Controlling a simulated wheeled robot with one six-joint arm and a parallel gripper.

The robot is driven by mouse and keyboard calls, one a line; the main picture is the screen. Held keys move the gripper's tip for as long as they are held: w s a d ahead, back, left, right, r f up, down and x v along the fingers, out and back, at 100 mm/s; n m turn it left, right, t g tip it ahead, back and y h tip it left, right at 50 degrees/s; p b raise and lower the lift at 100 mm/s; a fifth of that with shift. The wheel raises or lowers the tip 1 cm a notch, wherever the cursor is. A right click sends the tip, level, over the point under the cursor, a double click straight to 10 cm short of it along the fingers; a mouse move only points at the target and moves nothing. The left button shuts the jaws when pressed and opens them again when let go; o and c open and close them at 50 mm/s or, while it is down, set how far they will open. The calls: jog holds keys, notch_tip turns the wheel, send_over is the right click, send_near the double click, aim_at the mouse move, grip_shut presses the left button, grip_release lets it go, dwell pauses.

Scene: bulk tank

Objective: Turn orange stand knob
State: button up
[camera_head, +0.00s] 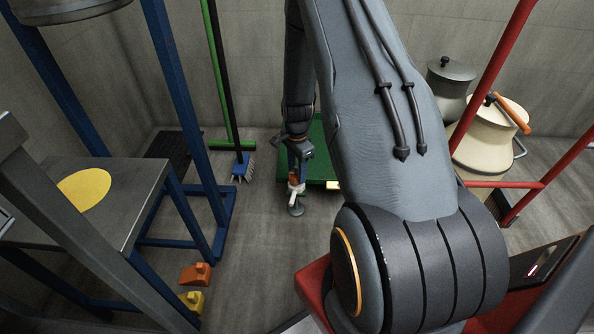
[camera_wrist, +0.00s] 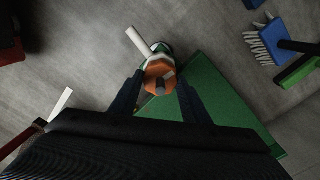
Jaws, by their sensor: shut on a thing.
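The orange knob (camera_wrist: 158,68) sits on top of a small stand in the wrist view, with a grey piece at its middle. A white bar (camera_wrist: 136,40) sticks out from the stand just below the knob. My gripper (camera_wrist: 160,80) has a dark finger on each side of the knob and is shut on it. In the head view the orange knob (camera_head: 293,178) shows small under my gripper (camera_head: 297,170). The stand's white part and its grey round foot (camera_head: 295,210) are below it, on the floor. The finger contact is partly hidden by the knob.
A green panel (camera_wrist: 210,85) lies close beside the stand.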

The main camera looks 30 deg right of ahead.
jog(key=shift+p, duration=0.3)
jog(key=n+p, duration=0.2)
jog(key=n, duration=0.1)
jog(key=shift+r, duration=0.15)
jog(key=n+p, duration=0.3)
jog(key=shift+n, duration=0.3)
jog(key=n+p, duration=0.2)
jog(key=n, duration=0.1)
jog(key=shift+n, duration=0.3)
jog(key=shift+n+p, duration=0.8)
jog(key=shift+n, duration=1.1)
jog(key=o, duration=1)
jog(key=shift+o, duration=0.2)
